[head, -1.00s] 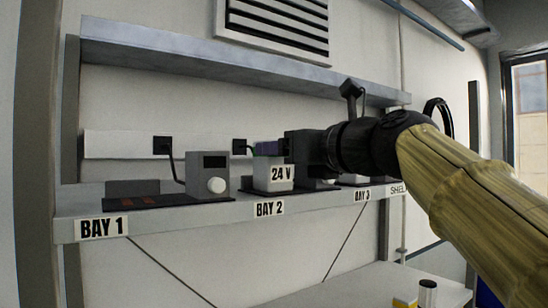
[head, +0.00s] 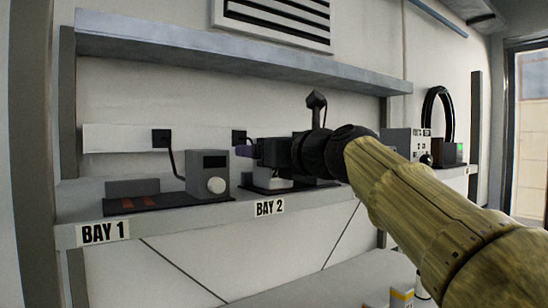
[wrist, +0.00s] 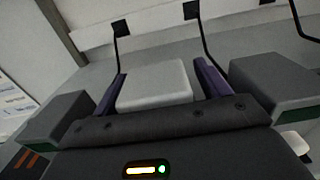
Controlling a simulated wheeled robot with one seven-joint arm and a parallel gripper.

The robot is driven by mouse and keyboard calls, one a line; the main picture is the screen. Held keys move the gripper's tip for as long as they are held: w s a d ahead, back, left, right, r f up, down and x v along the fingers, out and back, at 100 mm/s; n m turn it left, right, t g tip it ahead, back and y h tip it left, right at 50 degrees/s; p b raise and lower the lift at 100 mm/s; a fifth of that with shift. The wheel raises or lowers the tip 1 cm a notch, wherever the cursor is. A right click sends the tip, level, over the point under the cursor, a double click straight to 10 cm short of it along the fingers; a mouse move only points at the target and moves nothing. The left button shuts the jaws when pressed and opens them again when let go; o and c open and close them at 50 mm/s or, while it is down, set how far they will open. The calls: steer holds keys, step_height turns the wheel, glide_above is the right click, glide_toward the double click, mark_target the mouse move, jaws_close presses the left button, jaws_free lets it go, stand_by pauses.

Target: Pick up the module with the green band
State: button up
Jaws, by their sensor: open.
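A pale block-shaped module (wrist: 155,85) sits in bay 2; only part of it shows under my gripper in the head view (head: 272,183). I cannot see a green band on it. My gripper (head: 243,150) is over bay 2, its dark body hiding much of the module. In the wrist view my purple fingers (wrist: 158,72) are apart, one on each side of the module's top. I cannot tell whether they touch it.
In the wrist view a second grey box (wrist: 275,85) is close to the right finger. An upper shelf (head: 230,55) runs above. More boxes (head: 447,152) stand at the far right.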

steer(key=shift+s, duration=0.2)
steer(key=shift+w, duration=0.1)
steer(key=c, duration=1.2)
steer(key=shift+r, duration=0.1)
step_height(320, 180, up, 10)
steer(key=p, duration=0.4)
steer(key=shift+d, duration=0.15)
